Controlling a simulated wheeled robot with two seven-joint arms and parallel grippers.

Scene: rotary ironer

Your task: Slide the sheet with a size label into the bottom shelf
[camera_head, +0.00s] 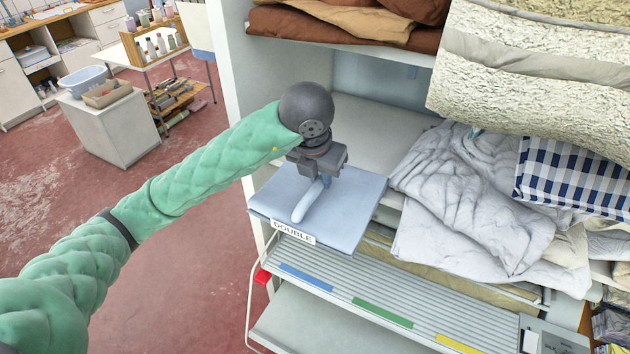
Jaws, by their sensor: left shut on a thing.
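A folded light-blue sheet (345,225) with a white label reading DOUBLE (293,232) on its front edge is in the head view, roughly level. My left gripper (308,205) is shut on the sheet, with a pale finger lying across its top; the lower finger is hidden. The sheet is at the front left of a white shelf unit (232,85). Its far edge meets the open shelf (385,125) in the picture; I cannot tell whether it rests there. My right gripper is not in view.
Crumpled grey-white bedding (465,200) and a blue checked cloth (572,178) lie right of the sheet. Brown folded textiles (335,32) fill the shelf above. A slatted panel (400,295) with blue, green and yellow strips juts out below. Open red floor lies left.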

